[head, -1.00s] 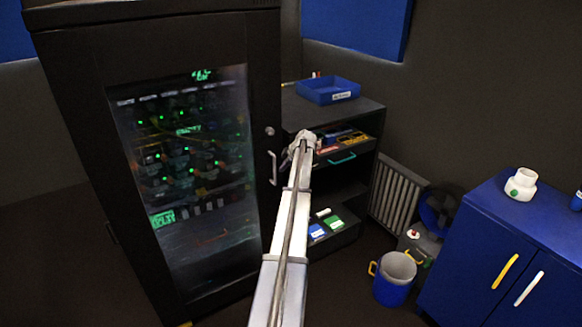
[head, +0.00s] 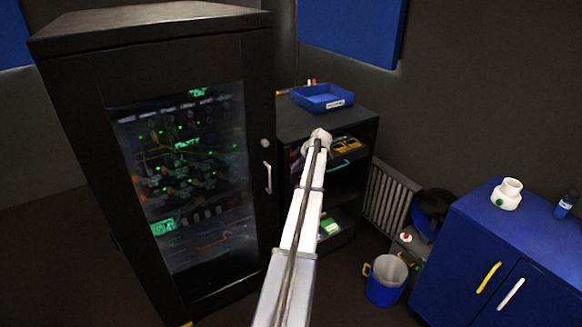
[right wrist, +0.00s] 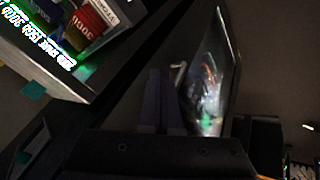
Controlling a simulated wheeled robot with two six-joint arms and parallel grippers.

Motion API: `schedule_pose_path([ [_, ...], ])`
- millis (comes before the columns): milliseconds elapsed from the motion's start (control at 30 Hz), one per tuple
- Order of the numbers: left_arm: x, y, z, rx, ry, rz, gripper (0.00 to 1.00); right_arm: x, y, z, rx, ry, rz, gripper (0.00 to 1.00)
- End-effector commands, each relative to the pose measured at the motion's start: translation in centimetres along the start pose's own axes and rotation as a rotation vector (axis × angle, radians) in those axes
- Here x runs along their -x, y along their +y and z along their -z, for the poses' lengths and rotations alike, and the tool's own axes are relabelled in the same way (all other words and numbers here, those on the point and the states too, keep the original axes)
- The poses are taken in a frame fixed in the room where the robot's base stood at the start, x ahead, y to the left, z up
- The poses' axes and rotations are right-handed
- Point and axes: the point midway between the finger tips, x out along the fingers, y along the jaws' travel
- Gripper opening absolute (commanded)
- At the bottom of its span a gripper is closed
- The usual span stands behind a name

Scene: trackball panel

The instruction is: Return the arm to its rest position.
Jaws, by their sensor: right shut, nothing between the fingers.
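My right arm (head: 300,225) reaches forward from the bottom of the head view. Its gripper (head: 318,140) is at the arm's far end, in front of the open shelf unit, seen from behind so that its fingertips are hidden there. In the right wrist view the dark fingers of the right gripper (right wrist: 163,100) are close together with nothing between them. My left gripper is in neither view.
A tall black cabinet (head: 85,130) with a glass door stands left of the arm. The shelf unit (head: 355,118) carries a blue tray (head: 325,97). A blue cabinet (head: 455,240) and a blue bucket (head: 384,285) are at right. Bare floor shows between.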

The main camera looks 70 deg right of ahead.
Motion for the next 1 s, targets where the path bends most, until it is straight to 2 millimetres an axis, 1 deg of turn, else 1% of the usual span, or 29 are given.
schedule_pose_path([
  [333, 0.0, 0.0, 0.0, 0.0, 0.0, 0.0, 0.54, 0.1, -0.1, 0.0, 0.0, 0.001, 0.001, 0.0],
  [400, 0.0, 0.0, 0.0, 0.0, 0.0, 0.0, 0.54, -0.2, -0.4, 0.8, 0.001, 0.003, 0.008, 0.0],
  [467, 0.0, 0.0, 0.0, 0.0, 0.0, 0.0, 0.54, -0.7, -1.2, 2.4, 0.003, 0.006, 0.021, 0.0],
  [567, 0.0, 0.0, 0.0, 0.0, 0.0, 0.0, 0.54, -2.1, -3.6, 6.9, 0.005, 0.013, 0.063, 0.0],
  [600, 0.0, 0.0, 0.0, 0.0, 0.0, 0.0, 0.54, -2.8, -5.0, 9.1, 0.006, 0.014, 0.084, 0.0],
  [667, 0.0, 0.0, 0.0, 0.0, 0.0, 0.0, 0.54, -3.8, -7.2, 12.6, 0.005, 0.016, 0.118, 0.0],
  [700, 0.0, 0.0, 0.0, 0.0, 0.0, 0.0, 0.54, -4.3, -8.8, 14.9, 0.005, 0.015, 0.141, 0.0],
  [767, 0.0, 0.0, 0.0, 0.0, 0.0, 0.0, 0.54, -5.1, -11.4, 18.3, 0.005, 0.012, 0.177, 0.0],
  [800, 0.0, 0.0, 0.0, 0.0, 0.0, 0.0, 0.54, -5.5, -13.2, 20.6, 0.005, 0.008, 0.199, 0.0],
  [867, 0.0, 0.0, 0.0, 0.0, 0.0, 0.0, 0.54, -6.1, -16.1, 23.9, 0.007, 0.002, 0.234, 0.0],
  [900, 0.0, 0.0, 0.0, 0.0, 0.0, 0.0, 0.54, -6.3, -18.1, 25.9, 0.007, -0.005, 0.256, 0.0],
  [967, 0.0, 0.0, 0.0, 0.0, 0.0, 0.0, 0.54, -6.6, -21.3, 29.0, 0.01, -0.015, 0.289, 0.0],
  [1000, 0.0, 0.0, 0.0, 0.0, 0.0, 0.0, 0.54, -6.7, -23.5, 30.9, 0.011, -0.025, 0.31, 0.0],
])
